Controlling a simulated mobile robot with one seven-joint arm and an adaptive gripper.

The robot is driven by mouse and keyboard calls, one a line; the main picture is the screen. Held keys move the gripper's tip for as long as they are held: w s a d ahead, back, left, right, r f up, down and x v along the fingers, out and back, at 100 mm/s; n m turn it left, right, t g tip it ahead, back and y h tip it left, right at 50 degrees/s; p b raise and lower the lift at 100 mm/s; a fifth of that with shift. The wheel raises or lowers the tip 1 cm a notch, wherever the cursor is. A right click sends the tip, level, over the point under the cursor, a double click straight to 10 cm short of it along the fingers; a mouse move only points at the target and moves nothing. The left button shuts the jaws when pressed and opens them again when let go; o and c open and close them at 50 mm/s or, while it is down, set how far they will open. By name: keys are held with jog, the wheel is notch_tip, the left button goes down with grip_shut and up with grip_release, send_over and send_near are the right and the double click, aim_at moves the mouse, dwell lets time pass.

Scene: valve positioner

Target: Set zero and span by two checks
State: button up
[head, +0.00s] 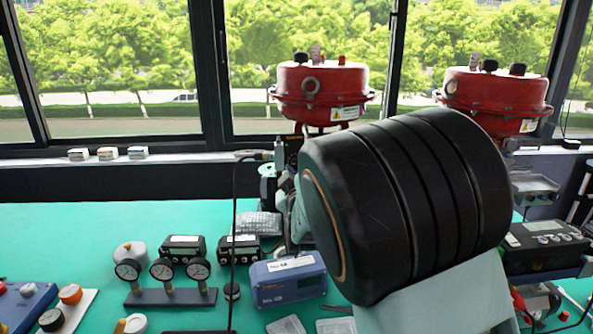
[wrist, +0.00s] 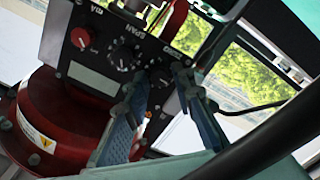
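In the wrist view the valve positioner is a black panel (wrist: 92,75) with white lettering, seen tilted. One label reads SPAN. A red knob (wrist: 81,38) sits at its left, and a black dial knob (wrist: 123,57) near the middle. My gripper (wrist: 161,80) has its two blue-padded fingers apart, tips close to the panel's right part. A small dark knob appears between or just behind the tips; I cannot tell if they touch it. The red actuator (wrist: 62,125) lies beside the panel. In the head view my arm hides the gripper and panel.
Two red actuators, left (head: 320,92) and right (head: 496,98), stand by the windows. The green bench (head: 60,235) holds a three-gauge manifold (head: 165,292), a blue instrument (head: 287,280) and several small devices. A black cable (head: 234,220) hangs left of my arm. The bench's left rear is clear.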

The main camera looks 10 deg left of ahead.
jog(key=v, duration=1.2)
